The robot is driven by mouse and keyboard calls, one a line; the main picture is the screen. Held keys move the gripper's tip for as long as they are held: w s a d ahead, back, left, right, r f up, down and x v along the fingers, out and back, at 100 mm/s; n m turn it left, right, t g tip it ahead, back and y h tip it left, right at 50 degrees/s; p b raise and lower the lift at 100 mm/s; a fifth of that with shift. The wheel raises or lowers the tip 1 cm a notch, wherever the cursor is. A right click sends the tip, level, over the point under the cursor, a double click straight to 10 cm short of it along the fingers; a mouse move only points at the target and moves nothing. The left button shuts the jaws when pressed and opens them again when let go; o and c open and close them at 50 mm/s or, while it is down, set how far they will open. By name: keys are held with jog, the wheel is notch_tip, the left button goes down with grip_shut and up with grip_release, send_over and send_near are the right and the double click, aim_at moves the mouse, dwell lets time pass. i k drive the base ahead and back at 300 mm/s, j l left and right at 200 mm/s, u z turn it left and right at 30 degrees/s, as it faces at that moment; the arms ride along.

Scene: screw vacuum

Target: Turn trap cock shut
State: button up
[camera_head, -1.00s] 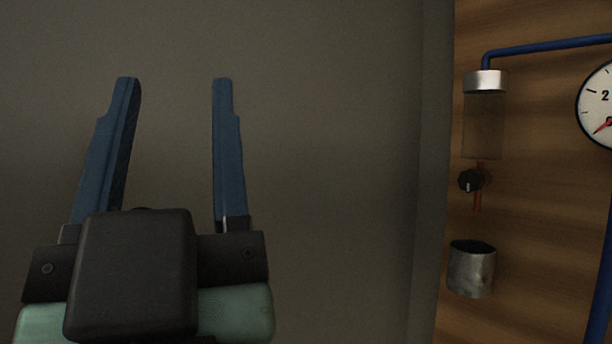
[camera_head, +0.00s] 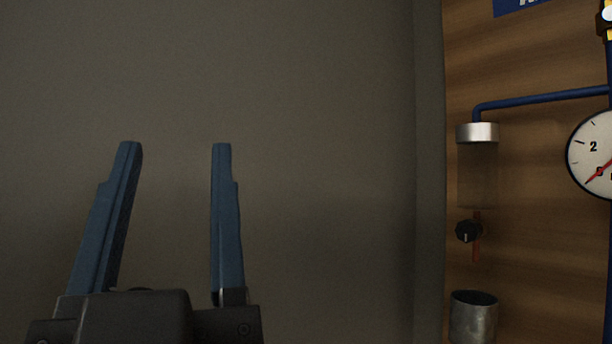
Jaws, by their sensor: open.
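The trap cock (camera_head: 467,231) is a small black round knob with a pale mark, on a short reddish-brown pipe at the right. It sits below a trap vessel (camera_head: 477,176) with a silver cap and a dim, see-through body. The knob's mark points roughly downward. My gripper (camera_head: 175,145) is at the lower left, with two blue fingers spread wide and nothing between them. It is well to the left of the cock and touches nothing that I can see.
A metal cup (camera_head: 473,318) stands below the cock. A blue pipe (camera_head: 540,98) runs from the trap's cap to the right, near a dial gauge (camera_head: 594,155) with a red needle. All are on a wooden panel (camera_head: 530,260). The grey wall to the left is bare.

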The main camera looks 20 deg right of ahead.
aim_at(468, 231)
jog(key=i+l+z, duration=0.1)
jog(key=z, duration=0.25)
jog(key=i+z, duration=0.1)
jog(key=z, duration=0.25)
jog(key=i+l+z, duration=0.1)
jog(key=z, duration=0.25)
